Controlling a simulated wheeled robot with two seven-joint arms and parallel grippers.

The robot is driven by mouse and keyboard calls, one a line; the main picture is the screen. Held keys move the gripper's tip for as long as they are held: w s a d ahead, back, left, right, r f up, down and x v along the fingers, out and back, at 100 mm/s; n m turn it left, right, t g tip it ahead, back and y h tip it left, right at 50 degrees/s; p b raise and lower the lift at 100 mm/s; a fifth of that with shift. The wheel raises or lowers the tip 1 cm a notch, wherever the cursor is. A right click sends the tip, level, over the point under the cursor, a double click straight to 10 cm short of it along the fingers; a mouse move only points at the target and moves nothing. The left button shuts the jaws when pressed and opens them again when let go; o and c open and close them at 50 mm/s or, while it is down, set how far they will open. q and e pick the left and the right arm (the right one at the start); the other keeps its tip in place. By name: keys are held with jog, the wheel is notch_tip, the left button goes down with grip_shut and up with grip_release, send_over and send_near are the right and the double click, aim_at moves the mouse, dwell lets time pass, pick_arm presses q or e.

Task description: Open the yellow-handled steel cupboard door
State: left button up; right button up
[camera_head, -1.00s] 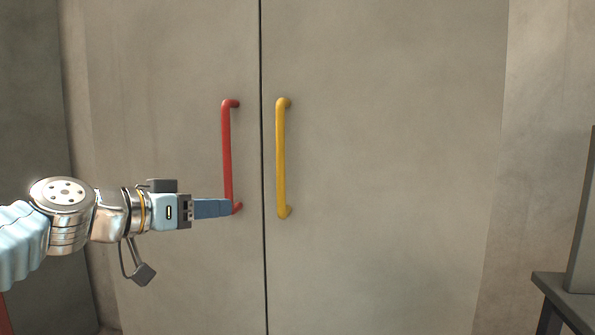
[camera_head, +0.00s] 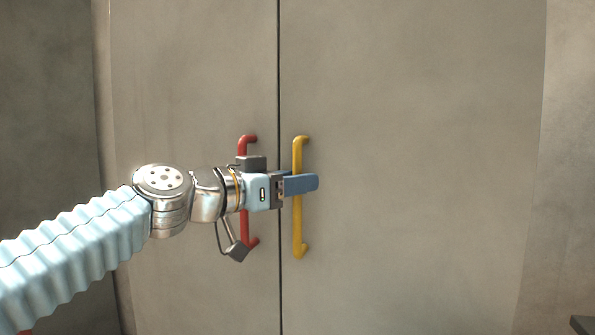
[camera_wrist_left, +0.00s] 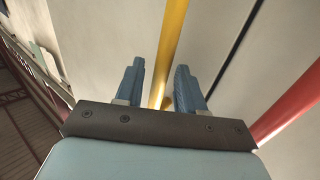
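The yellow handle (camera_head: 298,230) is a vertical bar on the right-hand steel cupboard door (camera_head: 420,170). That door stands closed, with only a thin dark seam beside the left door (camera_head: 180,110). My left gripper (camera_head: 312,183) is at the handle's middle, its blue fingers reaching across and past the bar. In the left wrist view the yellow handle (camera_wrist_left: 172,40) runs between the two spread fingers, with a gap visible beside it. The left gripper is open around the handle. My right gripper is not in view.
A red handle (camera_head: 248,143) is on the left door, partly hidden behind my left wrist; it also shows in the left wrist view (camera_wrist_left: 290,112). A dark object's corner (camera_head: 582,324) shows at the lower right. The space before the right door looks clear.

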pick_arm(q)
jog(key=shift+w+d, duration=0.25)
jog(key=shift+d, duration=0.1)
grip_shut()
